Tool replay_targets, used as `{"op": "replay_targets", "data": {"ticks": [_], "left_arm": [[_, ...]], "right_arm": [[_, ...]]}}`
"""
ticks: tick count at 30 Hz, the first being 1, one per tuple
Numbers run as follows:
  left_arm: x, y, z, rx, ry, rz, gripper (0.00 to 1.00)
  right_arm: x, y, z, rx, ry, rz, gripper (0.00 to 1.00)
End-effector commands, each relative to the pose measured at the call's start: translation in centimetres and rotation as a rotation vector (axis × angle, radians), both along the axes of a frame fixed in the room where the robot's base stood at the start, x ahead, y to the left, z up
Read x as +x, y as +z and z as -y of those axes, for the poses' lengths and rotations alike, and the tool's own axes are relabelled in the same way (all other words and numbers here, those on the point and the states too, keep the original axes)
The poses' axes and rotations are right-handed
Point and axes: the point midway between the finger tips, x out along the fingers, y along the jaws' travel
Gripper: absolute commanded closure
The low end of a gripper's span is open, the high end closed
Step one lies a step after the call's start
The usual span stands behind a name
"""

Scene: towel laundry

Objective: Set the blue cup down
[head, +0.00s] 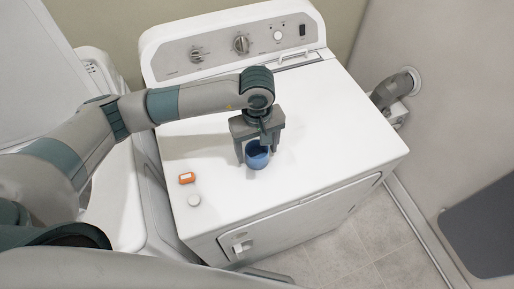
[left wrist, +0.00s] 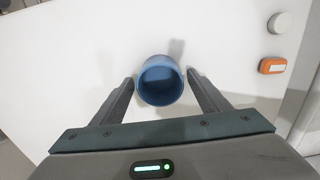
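The blue cup (head: 257,159) is upright at the white top of the washing machine (head: 330,120), near its middle front. It appears to rest on the top, though its base is hard to see. My left gripper (head: 258,154) points down over the cup, with one finger on each side. In the left wrist view the cup (left wrist: 160,84) sits between the fingertips (left wrist: 161,76), its open rim facing the camera. Narrow gaps seem to show between the cup and both fingers, so the gripper looks open around it. My right gripper is not in view.
An orange-and-white small box (head: 187,178) and a white round lid-like piece (head: 194,200) lie on the top, left of the cup. The control panel (head: 240,45) rises at the back. The top right of the cup is clear. A grey fitting (head: 390,92) stands by the right wall.

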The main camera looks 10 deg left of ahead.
Motion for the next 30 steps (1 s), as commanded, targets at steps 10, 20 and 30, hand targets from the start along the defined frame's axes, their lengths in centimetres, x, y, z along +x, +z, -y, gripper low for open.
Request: {"op": "replay_targets", "data": {"ticks": [10, 20, 30], "left_arm": [[0.0, 0.4, 0.0, 0.000, 0.000, -0.001, 0.31], [0.1, 4.3, 0.0, -0.002, -0.002, 0.005, 0.31], [0.1, 9.9, 0.0, -0.001, -0.002, 0.004, 0.31]], "right_arm": [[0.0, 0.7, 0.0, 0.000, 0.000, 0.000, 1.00], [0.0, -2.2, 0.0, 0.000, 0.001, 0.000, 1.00], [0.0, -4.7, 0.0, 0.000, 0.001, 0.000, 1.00]]}}
